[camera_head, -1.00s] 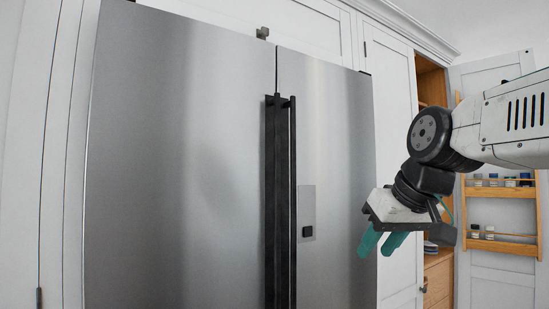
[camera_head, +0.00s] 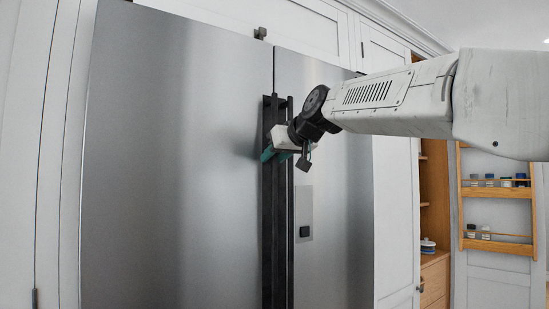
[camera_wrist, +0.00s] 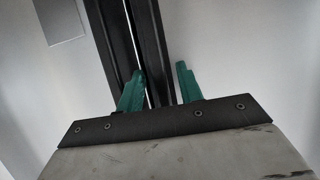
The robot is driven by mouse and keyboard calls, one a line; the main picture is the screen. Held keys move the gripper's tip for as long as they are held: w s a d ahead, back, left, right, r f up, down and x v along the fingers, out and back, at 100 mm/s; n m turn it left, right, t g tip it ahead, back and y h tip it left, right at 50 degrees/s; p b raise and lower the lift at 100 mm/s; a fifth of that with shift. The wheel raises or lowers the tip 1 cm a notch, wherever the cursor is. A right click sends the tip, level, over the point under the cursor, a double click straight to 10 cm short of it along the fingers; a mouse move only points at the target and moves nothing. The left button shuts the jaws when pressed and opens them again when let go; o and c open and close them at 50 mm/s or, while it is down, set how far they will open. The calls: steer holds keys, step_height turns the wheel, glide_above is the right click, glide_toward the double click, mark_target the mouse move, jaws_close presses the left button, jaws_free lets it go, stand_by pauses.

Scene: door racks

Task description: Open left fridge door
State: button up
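The left fridge door (camera_head: 170,170) is a tall steel panel and looks closed, flush with the right fridge door (camera_head: 335,220). The left door's long black vertical handle (camera_head: 268,225) stands beside the right door's handle (camera_head: 291,230). My gripper (camera_head: 266,153) is at the upper part of the left handle. In the wrist view, its two green fingers (camera_wrist: 160,72) are apart, one on each side of the left handle (camera_wrist: 150,35). One finger reaches over the narrow gap between the handles. A space shows beside the other finger, and contact is unclear.
White cabinet panels frame the fridge. At right, an open cabinet (camera_head: 434,210) and a door with wooden racks (camera_head: 497,237) hold small jars. My arm crosses in front of the right door.

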steer(key=shift+w+a+f, duration=0.15)
steer(key=shift+w+a, duration=0.1)
steer(key=shift+w, duration=0.05)
jaws_close()
steer(key=shift+s+d, duration=0.1)
